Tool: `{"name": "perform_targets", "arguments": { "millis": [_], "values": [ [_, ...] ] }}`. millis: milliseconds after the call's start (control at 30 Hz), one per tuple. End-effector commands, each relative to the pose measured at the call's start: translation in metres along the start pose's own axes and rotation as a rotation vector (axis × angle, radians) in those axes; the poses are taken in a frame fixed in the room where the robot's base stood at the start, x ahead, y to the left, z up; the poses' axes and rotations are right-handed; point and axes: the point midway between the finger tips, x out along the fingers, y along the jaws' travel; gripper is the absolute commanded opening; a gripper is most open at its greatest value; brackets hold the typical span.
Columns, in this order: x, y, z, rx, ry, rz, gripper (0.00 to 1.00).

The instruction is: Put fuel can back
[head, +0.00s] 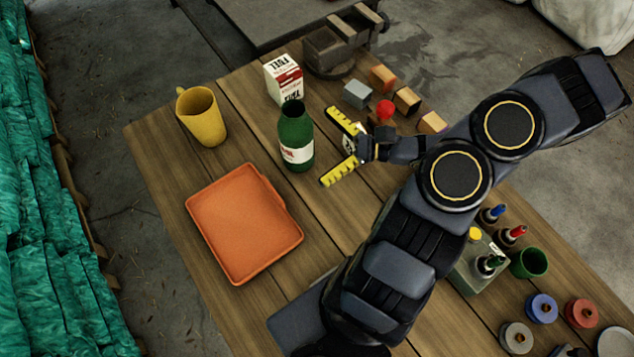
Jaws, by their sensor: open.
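A white and red carton-shaped can (284,81), with lettering that seems to read FUEL, stands upright near the back edge of the wooden table (240,98). My gripper (326,147) is open and empty, with its two yellow fingers spread and pointing left. A dark green bottle (293,126) with a white label stands just left of the fingertips; whether they touch it I cannot tell. The can stands behind the bottle, up and left of my gripper, apart from the fingers. Nothing hides the can except a little of its lower side.
An orange tray (243,222) lies empty at the front left, beside a yellow mug (202,116). Several small blocks and a red ball (384,108) lie right of my gripper. Bottles, a green cup (530,262) and spools crowd the right.

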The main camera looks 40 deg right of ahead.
Motion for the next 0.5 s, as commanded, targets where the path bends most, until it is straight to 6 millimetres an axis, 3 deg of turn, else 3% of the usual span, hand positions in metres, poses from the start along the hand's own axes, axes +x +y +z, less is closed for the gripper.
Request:
{"name": "perform_targets", "arguments": {
  "millis": [100, 233, 500],
  "values": [
    [0.03, 0.016, 0.039, -0.169, 0.017, 0.286, 1.0],
    [0.05, 0.043, 0.074, -0.346, 0.042, 0.58, 1.0],
    [0.053, 0.102, 0.128, -0.72, 0.126, 1.149, 1.0]
  ]
}}
